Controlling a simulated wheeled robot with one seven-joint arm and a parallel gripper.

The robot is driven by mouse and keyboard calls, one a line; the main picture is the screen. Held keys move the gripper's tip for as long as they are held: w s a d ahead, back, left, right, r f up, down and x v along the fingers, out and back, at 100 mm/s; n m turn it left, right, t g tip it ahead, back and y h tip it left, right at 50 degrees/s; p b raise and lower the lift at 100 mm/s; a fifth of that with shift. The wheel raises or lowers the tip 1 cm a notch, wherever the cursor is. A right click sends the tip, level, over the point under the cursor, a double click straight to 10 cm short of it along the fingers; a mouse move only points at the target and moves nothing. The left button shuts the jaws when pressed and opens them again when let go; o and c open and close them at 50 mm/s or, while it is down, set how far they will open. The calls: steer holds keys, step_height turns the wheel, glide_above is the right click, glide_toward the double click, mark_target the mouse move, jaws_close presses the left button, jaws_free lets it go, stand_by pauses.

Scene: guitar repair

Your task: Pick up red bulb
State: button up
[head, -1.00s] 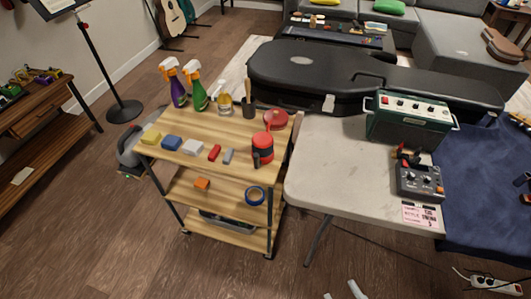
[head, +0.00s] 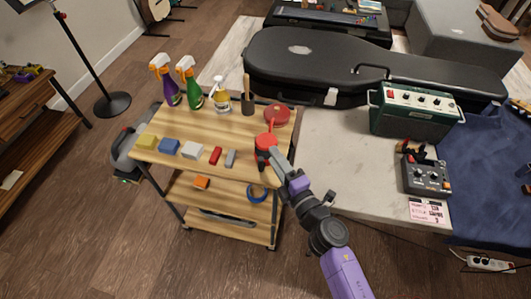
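A red rounded thing with a thin upright red stem (head: 266,140), which looks like the red bulb, is at the right front of the wooden cart top (head: 205,131). Dark parts show just below it. Another red round thing (head: 277,114) lies behind it near the cart's back right corner; I cannot tell for sure which is the bulb. My arm reaches in from the lower right, and my gripper (head: 268,157) is at the front red thing, close to or touching it. The fingertips are small and merge with the dark parts, so I cannot tell whether they are closed.
Spray bottles (head: 190,84) and a dark cup with a stick (head: 248,102) stand at the cart's back. Several coloured blocks (head: 169,147) line its front. A white table (head: 330,150) with a green amplifier (head: 415,112) adjoins on the right. A black guitar case (head: 310,70) lies behind.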

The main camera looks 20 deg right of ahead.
mark_target(266, 141)
steer(key=shift+w+a+b, duration=0.15)
steer(key=shift+w+b, duration=0.2)
steer(key=shift+w, duration=3.2)
jaws_close()
